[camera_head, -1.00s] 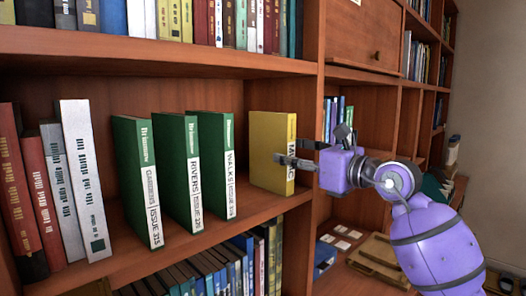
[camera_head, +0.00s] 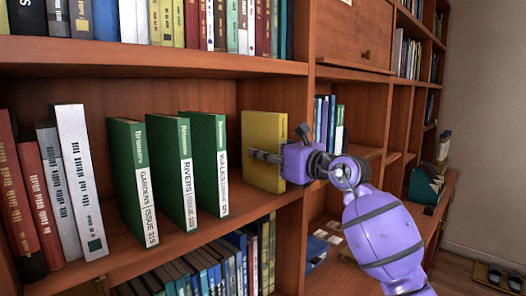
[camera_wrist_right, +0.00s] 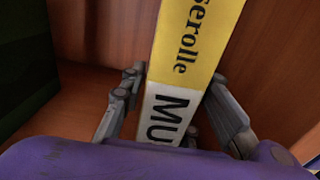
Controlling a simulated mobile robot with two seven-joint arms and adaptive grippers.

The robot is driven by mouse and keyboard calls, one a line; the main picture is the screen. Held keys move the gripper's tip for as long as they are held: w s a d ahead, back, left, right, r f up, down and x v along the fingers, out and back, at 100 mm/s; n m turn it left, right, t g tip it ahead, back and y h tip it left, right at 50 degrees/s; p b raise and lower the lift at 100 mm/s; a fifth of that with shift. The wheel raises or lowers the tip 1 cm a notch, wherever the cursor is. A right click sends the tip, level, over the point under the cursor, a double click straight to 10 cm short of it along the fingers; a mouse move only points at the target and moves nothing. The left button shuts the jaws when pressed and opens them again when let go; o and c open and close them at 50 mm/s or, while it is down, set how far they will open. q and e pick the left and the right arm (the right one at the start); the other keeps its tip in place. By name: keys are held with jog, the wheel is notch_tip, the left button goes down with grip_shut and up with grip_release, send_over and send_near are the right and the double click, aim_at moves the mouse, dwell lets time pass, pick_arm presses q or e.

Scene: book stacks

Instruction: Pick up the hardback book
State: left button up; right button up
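A yellow hardback book (camera_head: 264,135) stands upright on the middle shelf, to the right of three green volumes. Its yellow and white spine (camera_wrist_right: 183,65) fills the middle of the right wrist view, with "MU" readable on the white label. My right gripper (camera_head: 280,160) is at the book's spine, one finger along its left cover. In the right wrist view the open fingers (camera_wrist_right: 178,95) straddle the spine, one on each side, close to the covers; firm contact cannot be made out. My left gripper is not in view.
Three green volumes (camera_head: 172,170) stand spaced apart left of the yellow book. Red, grey and white books (camera_head: 80,180) lean farther left. The upright divider (camera_head: 303,110) is close on the right. Book rows fill the shelves above and below.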

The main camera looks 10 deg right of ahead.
grip_shut()
jog(key=shift+r, duration=0.25)
